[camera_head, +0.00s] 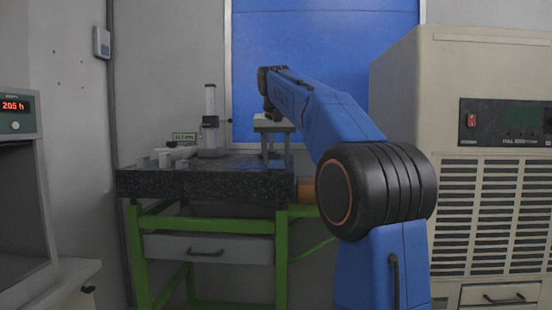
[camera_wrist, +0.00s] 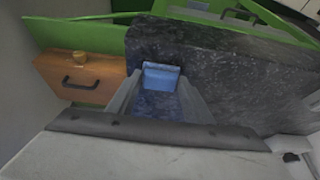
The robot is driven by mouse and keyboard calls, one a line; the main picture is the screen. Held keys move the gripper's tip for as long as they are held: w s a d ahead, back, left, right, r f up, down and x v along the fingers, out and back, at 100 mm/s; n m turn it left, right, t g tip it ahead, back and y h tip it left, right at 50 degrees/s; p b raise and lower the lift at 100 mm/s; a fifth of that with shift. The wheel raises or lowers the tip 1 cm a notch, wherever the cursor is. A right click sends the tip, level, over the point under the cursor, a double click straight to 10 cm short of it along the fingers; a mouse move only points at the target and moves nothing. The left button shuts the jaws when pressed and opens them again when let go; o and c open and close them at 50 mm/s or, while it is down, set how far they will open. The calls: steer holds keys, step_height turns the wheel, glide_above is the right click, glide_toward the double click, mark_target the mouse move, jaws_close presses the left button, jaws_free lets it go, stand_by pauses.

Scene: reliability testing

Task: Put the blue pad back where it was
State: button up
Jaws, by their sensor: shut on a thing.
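My gripper (camera_head: 276,157) reaches over the right part of the dark speckled stone slab (camera_head: 215,185), fingers pointing down. In the wrist view my gripper (camera_wrist: 160,80) is shut on the blue pad (camera_wrist: 162,76), a small light-blue block between the fingertips. The pad is seen against the dark slab (camera_wrist: 225,75); whether it touches the slab I cannot tell. A darker, mottled blue patch (camera_wrist: 157,104) shows between the fingers, nearer the gripper body. Bluish colour (camera_head: 262,165) also shows on the slab under the gripper in the head view.
A height gauge (camera_head: 210,120) and pale blocks (camera_head: 165,158) stand on the slab, left of my gripper. The slab rests on a green frame (camera_head: 283,260) with a drawer (camera_head: 210,249). An orange-brown case (camera_wrist: 80,80) sits beside the slab. A large beige cabinet (camera_head: 480,230) stands right.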

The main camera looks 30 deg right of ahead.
steer(key=shift+f, duration=0.1)
steer(key=o, duration=1.1)
steer(key=v, duration=1.2)
steer(key=shift+s, duration=0.1)
steer(key=s+a+f+n, duration=0.2)
steer(key=s+a+f, duration=0.3)
steer(key=s+f, duration=0.6)
steer(key=s+a+f+n+y, duration=0.1)
steer(key=s+a+f, duration=0.4)
steer(key=s+f, duration=0.7)
steer(key=s+a+f+n+t+y, duration=0.1)
steer(key=s+a+f+n, duration=0.2)
steer(key=s+f, duration=0.9)
step_height(320, 180, down, 14)
steer(key=a, duration=0.2)
steer(key=shift+a+n, duration=0.25)
steer(key=shift+n, duration=0.15)
